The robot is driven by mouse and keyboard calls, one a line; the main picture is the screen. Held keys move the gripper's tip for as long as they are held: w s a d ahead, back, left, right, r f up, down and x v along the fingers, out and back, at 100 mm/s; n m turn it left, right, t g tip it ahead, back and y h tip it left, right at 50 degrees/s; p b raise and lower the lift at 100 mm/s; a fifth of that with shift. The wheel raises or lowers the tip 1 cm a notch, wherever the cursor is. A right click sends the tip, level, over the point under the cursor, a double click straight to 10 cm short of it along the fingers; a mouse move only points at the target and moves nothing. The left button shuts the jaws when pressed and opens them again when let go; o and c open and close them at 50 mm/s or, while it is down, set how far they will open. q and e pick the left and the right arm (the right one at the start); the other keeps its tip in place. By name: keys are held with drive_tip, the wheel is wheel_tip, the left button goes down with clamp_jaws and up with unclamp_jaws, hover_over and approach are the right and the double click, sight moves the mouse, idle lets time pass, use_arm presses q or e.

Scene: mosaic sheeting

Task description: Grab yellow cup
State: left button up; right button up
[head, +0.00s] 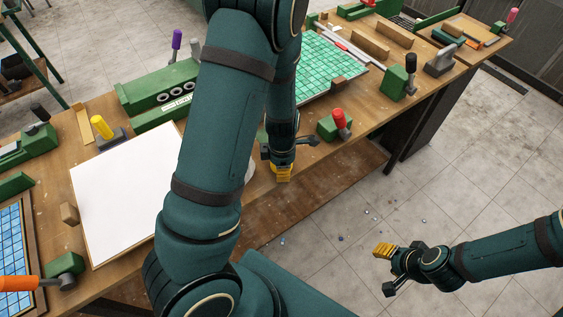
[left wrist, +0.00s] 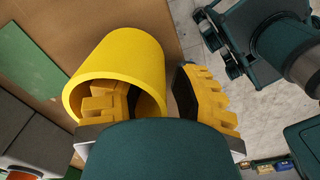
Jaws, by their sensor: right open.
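The yellow cup (left wrist: 125,62) fills the middle of the left wrist view, its open mouth facing the camera. My left gripper (left wrist: 152,80) is open around the cup's wall: one yellow ribbed finger is inside the mouth, the other outside to the right with a narrow gap. In the head view my left gripper (head: 283,170) is at the bench's front edge. The yellow there cannot be told apart as cup or finger. My right gripper (head: 387,268) is open and empty, out over the floor at the right.
The wooden bench (head: 268,208) holds a white board (head: 125,195), a green tile sheet (head: 318,75) and a green block with a red handle (head: 339,124) near the left gripper. My left arm hides part of the bench. Floor right of the bench is mostly clear.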

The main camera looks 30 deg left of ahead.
use_arm(q)
clamp_jaws()
